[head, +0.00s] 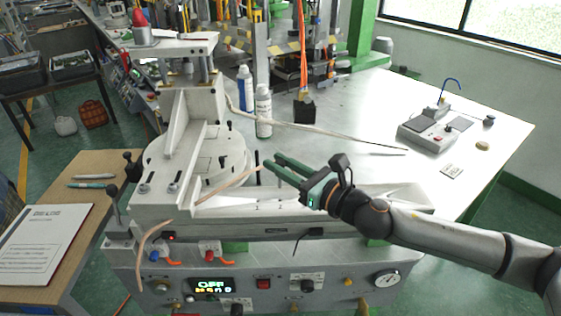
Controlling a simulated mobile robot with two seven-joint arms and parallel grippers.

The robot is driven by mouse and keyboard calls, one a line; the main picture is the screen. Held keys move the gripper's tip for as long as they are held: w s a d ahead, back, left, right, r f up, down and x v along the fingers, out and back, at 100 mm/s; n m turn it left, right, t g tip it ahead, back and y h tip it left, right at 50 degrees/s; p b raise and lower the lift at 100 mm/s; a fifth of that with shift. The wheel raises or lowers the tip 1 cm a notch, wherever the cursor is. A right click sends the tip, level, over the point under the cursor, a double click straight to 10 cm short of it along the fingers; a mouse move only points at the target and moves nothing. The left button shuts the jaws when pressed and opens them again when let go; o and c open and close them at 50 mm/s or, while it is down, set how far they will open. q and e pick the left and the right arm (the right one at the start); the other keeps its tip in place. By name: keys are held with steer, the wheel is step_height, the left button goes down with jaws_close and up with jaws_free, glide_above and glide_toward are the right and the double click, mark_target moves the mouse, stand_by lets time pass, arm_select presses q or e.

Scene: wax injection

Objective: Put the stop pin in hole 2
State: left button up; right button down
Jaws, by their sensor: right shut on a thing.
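My right gripper (270,161) comes in from the right, with its green fingers pointing left above the long pale bed of the machine. It is shut on the stop pin (257,159), a thin dark rod held upright at the fingertips. The pin's lower end shows above the bed; I cannot tell its exact height. Several small dark marks, seemingly holes, lie in a row along the bed (230,208) below the gripper. They are too small for me to tell which is hole 2. My left gripper is not in view.
A grey device (427,134) sits at the right of the metal table. The control panel (212,287) faces front. The table's middle is mostly clear.

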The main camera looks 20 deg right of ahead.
mark_target(280, 185)
steer(key=shift+f+b, duration=0.7)
steer(key=shift+f, duration=0.55)
steer(key=shift+p, duration=0.6)
stand_by(0.6)
steer(key=shift+f+b, duration=1.25)
steer(key=shift+f, duration=0.35)
steer(key=c, duration=0.6)
jaws_free()
steer(key=shift+c, duration=0.2)
